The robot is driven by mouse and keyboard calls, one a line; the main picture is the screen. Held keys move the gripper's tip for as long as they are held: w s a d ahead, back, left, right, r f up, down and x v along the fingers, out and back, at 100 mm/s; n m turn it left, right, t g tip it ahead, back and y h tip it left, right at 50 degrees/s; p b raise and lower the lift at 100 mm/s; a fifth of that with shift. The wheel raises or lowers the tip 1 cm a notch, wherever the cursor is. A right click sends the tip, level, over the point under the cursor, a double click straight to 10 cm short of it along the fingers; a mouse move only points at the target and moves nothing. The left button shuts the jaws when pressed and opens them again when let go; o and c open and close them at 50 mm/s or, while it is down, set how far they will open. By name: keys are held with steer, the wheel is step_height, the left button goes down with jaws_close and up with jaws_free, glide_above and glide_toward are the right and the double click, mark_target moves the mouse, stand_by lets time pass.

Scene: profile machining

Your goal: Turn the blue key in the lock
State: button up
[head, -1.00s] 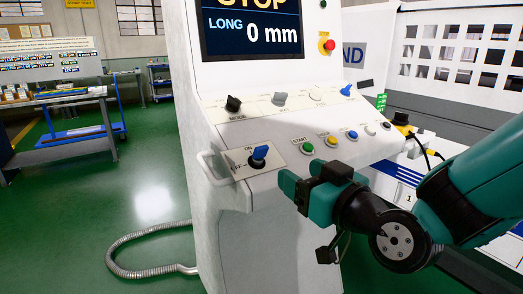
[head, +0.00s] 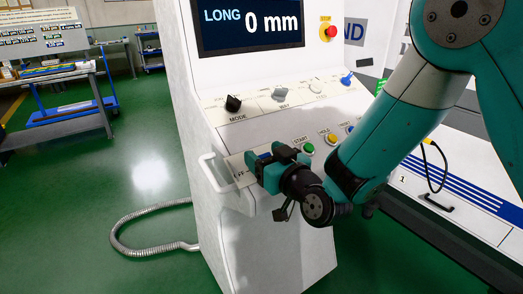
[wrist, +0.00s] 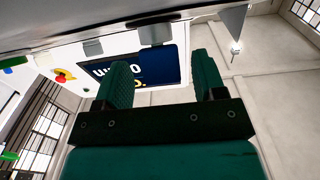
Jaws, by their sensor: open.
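The lock plate (head: 236,168) with ON/OFF lettering is on the left of the machine's sloping panel. My gripper (head: 259,166) is in front of it and hides much of it. A small patch of blue at the fingers looks like the blue key (head: 264,155); the rest of the key is hidden. I cannot tell whether the fingers touch it.
A white handle (head: 213,175) stands out just left of the lock. The START button (head: 306,150) and other buttons are to the right, partly behind my arm. Knobs, including the black MODE knob (head: 233,103), sit above. A hose (head: 130,240) lies on the floor.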

steer(key=shift+a, duration=0.1)
steer(key=c, duration=1)
steer(key=shift+a+r+p, duration=0.2)
steer(key=shift+r+p, duration=0.05)
steer(key=shift+p, duration=1)
steer(key=shift+w+d+f+p, duration=0.1)
steer(key=shift+w+d+p, duration=0.1)
steer(key=shift+p, duration=0.4)
jaws_close()
steer(key=shift+m, duration=0.3)
steer(key=p, duration=0.2)
steer(key=shift+a+h+p, duration=0.1)
steer(key=shift+h+p, duration=0.3)
steer(key=m+p, duration=0.1)
steer(key=p, duration=0.4)
steer(key=shift+s+t, duration=0.2)
steer(key=shift+t, duration=0.2)
steer(key=h+p, duration=0.1)
steer(key=p, duration=0.4)
steer(key=shift+w+m, duration=0.1)
steer(key=shift+m, duration=0.3)
